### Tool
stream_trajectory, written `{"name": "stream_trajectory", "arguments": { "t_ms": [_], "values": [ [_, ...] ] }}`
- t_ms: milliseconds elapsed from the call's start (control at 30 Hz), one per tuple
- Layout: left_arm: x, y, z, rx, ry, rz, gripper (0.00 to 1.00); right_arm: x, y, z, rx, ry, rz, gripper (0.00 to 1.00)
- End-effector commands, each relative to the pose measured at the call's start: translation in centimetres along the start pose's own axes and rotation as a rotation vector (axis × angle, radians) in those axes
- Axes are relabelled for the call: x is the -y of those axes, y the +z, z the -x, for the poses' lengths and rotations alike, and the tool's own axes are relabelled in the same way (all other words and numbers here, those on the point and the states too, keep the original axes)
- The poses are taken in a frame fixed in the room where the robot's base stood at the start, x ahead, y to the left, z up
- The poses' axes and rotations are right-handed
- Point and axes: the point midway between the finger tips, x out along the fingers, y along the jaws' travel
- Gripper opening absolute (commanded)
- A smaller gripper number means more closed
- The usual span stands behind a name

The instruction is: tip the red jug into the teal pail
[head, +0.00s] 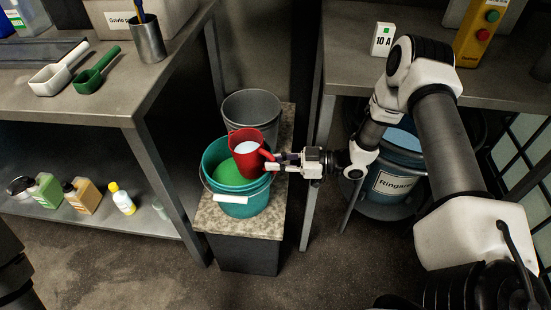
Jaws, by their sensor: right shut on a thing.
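The red jug (247,154) is above the rim of the teal pail, tilted a little, with white content showing in its mouth. The teal pail (244,205) stands on a speckled stand and has green content inside. My right gripper (275,162) comes in from the right and is shut on the jug's handle side. The jug hides part of the pail's back rim. My left gripper is not in view; only a dark part of my body shows at the lower left.
A grey bucket (252,108) stands right behind the pail on the stand (214,220). The left bench (120,103) holds a white scoop (58,72), a green scoop (97,71) and a metal cup (148,42). Bottles stand on its lower shelf. A blue drum (398,160) is under the right bench.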

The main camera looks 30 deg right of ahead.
Motion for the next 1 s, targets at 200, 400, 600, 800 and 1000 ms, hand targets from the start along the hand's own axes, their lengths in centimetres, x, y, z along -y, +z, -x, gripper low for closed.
{"name": "stream_trajectory", "arguments": {
  "t_ms": [200, 400, 600, 800, 1000],
  "values": [
    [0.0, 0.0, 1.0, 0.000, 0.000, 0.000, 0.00, 0.0, -0.2, -0.1, 0.041, 0.001, 0.028, 0.00],
    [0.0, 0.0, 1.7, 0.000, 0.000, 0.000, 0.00, 0.0, -0.1, -0.1, 0.079, 0.001, 0.053, 0.00],
    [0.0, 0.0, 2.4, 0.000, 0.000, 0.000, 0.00, 0.0, -0.1, -0.1, 0.119, 0.002, 0.080, 0.00],
    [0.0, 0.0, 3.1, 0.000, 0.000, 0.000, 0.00, 0.1, 0.0, -0.2, 0.160, 0.000, 0.108, 0.00],
    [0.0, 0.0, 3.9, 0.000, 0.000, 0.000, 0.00, 0.1, 0.1, -0.3, 0.205, 0.000, 0.137, 0.00]
  ]
}}
